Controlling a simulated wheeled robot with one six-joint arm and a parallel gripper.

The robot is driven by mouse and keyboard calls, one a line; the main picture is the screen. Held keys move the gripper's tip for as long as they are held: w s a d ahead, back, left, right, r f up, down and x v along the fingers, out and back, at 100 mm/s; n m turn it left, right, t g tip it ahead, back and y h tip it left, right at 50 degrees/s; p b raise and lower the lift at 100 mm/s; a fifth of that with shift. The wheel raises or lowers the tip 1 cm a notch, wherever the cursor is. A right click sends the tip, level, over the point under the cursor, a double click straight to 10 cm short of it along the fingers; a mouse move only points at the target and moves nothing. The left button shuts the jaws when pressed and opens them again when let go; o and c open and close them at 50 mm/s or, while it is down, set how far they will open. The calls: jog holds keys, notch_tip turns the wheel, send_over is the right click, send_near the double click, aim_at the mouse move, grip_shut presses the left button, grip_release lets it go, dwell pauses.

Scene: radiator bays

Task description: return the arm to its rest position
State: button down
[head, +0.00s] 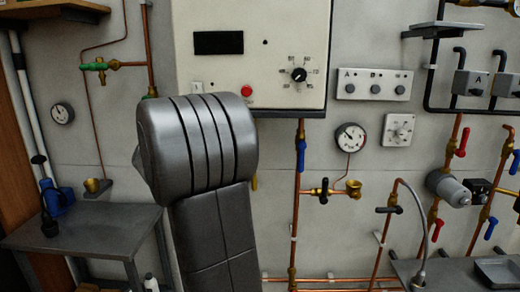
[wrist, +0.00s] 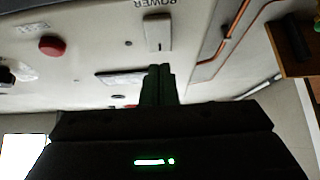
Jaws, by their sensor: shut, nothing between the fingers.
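My arm (head: 195,145) stands raised in the head view, in front of the white boiler panel's lower left part; its own links hide the gripper there. In the wrist view my gripper (wrist: 158,70) shows as two dark fingers close together, shut with nothing between them. The fingertips are near the panel face, just below a white POWER switch (wrist: 158,33) in that picture. Whether they touch the panel cannot be told. A red button (wrist: 52,46) lies to the left of the fingers.
The boiler panel (head: 290,90) has a dial (head: 299,74) and a dark display (head: 218,43). Copper pipes with valves run down the wall at right. A grey table (head: 85,235) stands at lower left, and a grey bench (head: 455,275) with a tray is at lower right.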

jog(key=shift+r+b+v, duration=0.25)
jog(key=shift+b+v, duration=0.75)
jog(key=shift+v, duration=0.95)
jog(key=shift+s, duration=0.15)
